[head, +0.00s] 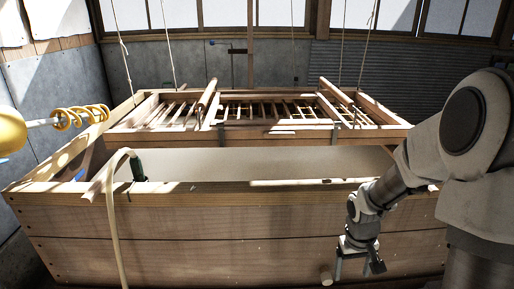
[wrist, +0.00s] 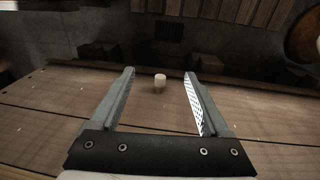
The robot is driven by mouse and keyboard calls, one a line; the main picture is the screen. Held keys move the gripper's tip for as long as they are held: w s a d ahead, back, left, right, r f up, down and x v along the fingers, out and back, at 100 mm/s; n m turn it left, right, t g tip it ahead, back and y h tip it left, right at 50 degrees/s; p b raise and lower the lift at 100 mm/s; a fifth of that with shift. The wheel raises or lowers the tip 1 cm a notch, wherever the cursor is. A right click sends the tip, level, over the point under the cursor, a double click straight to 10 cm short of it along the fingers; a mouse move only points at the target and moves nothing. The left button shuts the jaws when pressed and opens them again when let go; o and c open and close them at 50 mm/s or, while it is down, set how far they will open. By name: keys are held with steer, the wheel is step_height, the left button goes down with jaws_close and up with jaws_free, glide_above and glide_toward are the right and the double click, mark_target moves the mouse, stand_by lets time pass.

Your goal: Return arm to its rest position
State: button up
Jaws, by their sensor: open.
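My gripper (head: 358,266) hangs low in front of the near wooden wall of the vat (head: 200,225) in the head view, at the right. In the wrist view my gripper (wrist: 161,92) shows two jaws spread apart with nothing gripped between them. A small pale round peg (wrist: 160,83) appears between the jaws in the wrist view, beyond them. It also shows in the head view as a pale cylinder (head: 326,278) just left of the gripper, apart from it. My arm comes down from the right side.
The slatted wooden mould (head: 260,136) hangs on ropes above the open vat. A pale hose (head: 112,215) and a dark green bottle-like object (head: 137,168) are at the vat's left rim. A yellow coil (head: 82,116) juts in at the left.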

steer(key=s+a+r+t+y+p, duration=0.1)
steer(key=s+a+r+t, duration=0.3)
steer(key=s+r, duration=0.6)
steer(key=s+a+r+t, duration=0.1)
steer(key=s+a+r, duration=0.55)
steer(key=r, duration=0.75)
step_height(320, 180, up, 18)
steer(key=p, duration=1.7)
steer(key=shift+d+f+p, duration=0.2)
steer(key=shift+d+p, duration=0.05)
steer(key=shift+p, duration=0.15)
steer(key=shift+w, duration=0.1)
